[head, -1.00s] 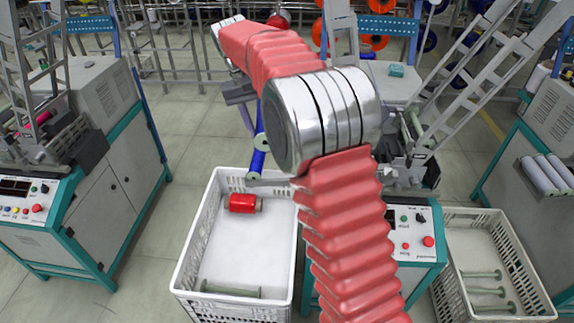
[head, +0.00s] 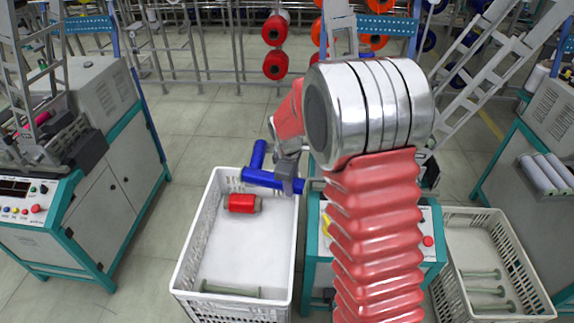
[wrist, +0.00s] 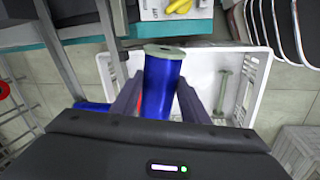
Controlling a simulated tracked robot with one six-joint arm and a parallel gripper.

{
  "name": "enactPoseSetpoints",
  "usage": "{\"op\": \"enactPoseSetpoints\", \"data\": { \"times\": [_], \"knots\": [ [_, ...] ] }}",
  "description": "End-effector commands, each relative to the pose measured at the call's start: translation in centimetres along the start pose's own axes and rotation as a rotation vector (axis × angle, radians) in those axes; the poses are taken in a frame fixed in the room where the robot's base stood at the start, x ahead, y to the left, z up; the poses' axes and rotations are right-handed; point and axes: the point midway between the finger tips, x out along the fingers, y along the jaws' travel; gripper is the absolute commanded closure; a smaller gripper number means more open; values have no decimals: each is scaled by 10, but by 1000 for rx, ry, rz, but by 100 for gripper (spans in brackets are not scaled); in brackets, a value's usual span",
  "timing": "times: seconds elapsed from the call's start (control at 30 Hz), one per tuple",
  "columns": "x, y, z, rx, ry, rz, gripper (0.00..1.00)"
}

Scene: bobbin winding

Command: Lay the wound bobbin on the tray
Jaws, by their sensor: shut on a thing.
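My gripper (head: 287,184) is shut on a blue wound bobbin (head: 262,179). In the head view the bobbin lies roughly level across the picture, over the far end of the white tray (head: 184,255). In the wrist view the bobbin (wrist: 162,85) stands between the two fingers, its pale green end toward the top of the picture. The tray's white rim (wrist: 262,75) shows beyond it. A red wound bobbin (head: 241,203) lies in the tray's far part, and a bare green bobbin (head: 230,290) lies at its near end. The tray's middle is bare.
A second blue piece (head: 258,154) shows just behind the held bobbin; what it belongs to is unclear. A winding machine's panel (head: 428,222) stands right of the tray. Another crate (head: 450,280) with bare green bobbins is farther right. A teal-framed machine (head: 110,195) stands left.

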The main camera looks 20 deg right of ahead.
Motion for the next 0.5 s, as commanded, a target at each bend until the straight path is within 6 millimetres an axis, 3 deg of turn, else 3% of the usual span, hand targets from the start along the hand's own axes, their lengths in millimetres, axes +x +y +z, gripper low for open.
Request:
{"op": "enactPoseSetpoints", "data": {
  "times": [0.2,0.5],
  "knots": [
    [20,-14,17,-165,39,-2,88],
    [25,-18,21,-219,52,-1,88]
  ]
}}
